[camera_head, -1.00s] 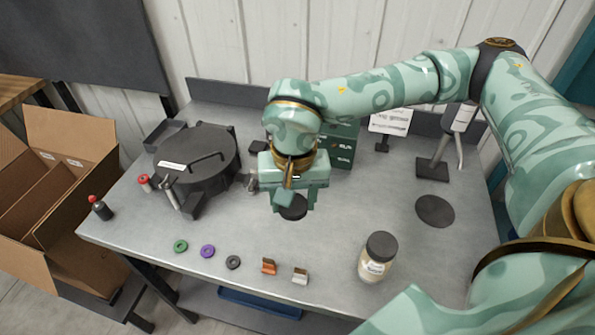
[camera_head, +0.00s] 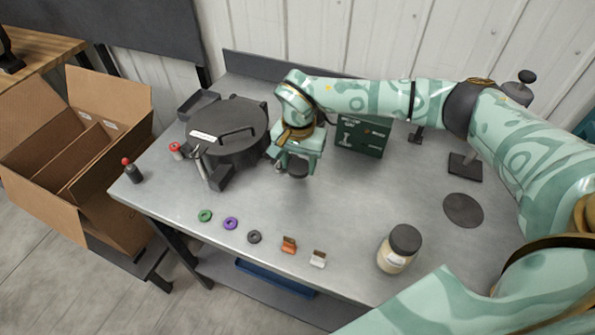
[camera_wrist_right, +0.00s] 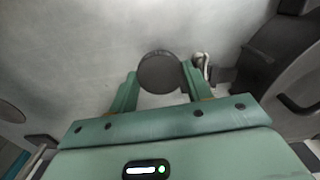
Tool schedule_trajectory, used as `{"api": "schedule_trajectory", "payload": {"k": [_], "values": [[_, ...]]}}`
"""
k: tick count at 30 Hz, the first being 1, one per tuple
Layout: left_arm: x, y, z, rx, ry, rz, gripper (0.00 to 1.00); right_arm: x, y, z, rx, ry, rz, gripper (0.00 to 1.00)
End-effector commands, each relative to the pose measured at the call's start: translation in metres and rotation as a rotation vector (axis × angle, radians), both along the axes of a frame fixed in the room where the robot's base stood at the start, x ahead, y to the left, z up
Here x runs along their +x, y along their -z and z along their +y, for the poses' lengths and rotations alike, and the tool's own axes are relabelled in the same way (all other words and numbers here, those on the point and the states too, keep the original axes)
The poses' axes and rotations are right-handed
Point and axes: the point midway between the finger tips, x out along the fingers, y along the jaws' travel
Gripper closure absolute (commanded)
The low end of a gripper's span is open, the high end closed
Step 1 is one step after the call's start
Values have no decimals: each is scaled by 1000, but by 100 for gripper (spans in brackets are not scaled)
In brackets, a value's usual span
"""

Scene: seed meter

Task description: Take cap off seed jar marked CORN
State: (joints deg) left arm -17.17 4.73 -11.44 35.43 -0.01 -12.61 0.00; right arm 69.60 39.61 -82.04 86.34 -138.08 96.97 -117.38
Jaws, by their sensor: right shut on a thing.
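A clear jar (camera_head: 394,256) with pale contents stands upright near the front right edge of the table. Its label is too small to read. A dark cap (camera_head: 405,239) sits on top of it. My right gripper (camera_head: 297,172) is well behind and left of this jar, above the table. It is shut on a dark round disc (camera_head: 298,166) that looks like a cap. In the right wrist view the disc (camera_wrist_right: 160,72) lies between the two fingers, with no jar visible under it. My left gripper is out of view.
A black round seed meter (camera_head: 228,145) stands left of my right gripper, close by. Small rings and clips (camera_head: 231,223) line the front edge. A dark round pad (camera_head: 463,210) lies right. The middle table is clear.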

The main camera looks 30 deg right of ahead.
Motion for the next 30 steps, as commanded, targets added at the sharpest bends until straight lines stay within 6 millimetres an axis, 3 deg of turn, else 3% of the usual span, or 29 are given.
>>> {"api": "schedule_trajectory", "payload": {"k": [7,18,19,20,30], "values": [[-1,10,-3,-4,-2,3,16,3,35,0,1,1,4,79],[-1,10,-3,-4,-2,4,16,4,38,0,0,0,0,79],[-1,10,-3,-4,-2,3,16,4,38,0,1,0,-1,46],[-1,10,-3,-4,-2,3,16,4,37,0,1,0,-1,42],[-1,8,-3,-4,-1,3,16,4,31,0,0,0,-1,42]]}}
